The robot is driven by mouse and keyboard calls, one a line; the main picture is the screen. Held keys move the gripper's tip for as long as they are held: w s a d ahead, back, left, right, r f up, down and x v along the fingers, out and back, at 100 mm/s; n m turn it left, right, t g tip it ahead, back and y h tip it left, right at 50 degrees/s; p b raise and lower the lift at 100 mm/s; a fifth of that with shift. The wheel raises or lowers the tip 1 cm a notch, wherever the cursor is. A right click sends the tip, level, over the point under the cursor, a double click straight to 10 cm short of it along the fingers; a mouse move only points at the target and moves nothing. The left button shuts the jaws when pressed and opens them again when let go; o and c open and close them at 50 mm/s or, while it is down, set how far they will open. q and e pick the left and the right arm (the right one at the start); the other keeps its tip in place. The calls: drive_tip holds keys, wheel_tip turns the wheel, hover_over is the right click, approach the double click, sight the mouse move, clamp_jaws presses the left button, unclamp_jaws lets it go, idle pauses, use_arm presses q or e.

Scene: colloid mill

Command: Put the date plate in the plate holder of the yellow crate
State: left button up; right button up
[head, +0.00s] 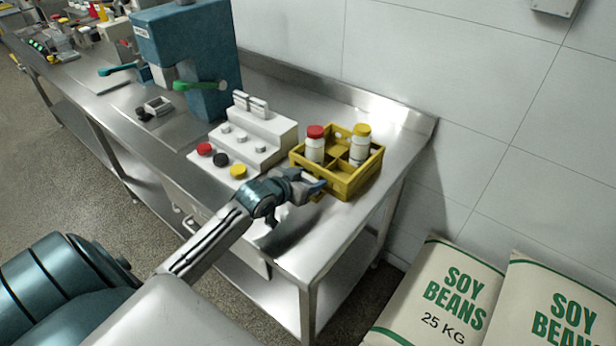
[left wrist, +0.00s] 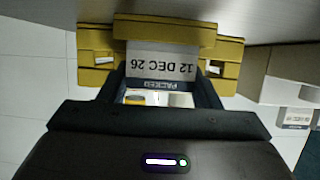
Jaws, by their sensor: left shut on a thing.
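The yellow crate (head: 345,187) stands at the right end of the steel bench, with two white jars in its compartments. My left gripper (head: 308,187) is at the crate's near side, shut on the date plate. In the left wrist view the date plate (left wrist: 162,62) shows between the fingers, its print "12 DEC 26" and "PACKED" upside down. The plate is close against the yellow crate (left wrist: 90,45), at a protruding yellow plate holder (left wrist: 165,27). I cannot tell how far the plate is inside the holder. My right gripper is not in view.
A white stepped stand (head: 265,132) with round knobs or caps is left of the crate. The blue mill (head: 190,50) with a green lever stands farther left. The wall is behind the bench. Soy bean sacks (head: 445,295) stand at the lower right.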

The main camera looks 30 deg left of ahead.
use_arm(q)
drive_tip(key=shift+f, duration=0.15)
drive_tip(key=o, duration=0.9)
drive_tip(key=shift+o, duration=0.2)
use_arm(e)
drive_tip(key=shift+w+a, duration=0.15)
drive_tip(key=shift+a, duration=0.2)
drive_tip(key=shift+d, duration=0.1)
use_arm(q)
drive_tip(key=shift+r, duration=0.2)
drive_tip(key=shift+s+a, duration=0.1)
drive_tip(key=shift+s, duration=0.3)
drive_tip(key=v, duration=0.9)
drive_tip(key=shift+s+r, duration=0.2)
drive_tip(key=shift+r, duration=0.1)
drive_tip(key=shift+p+v, duration=0.3)
drive_tip(key=shift+v, duration=0.55)
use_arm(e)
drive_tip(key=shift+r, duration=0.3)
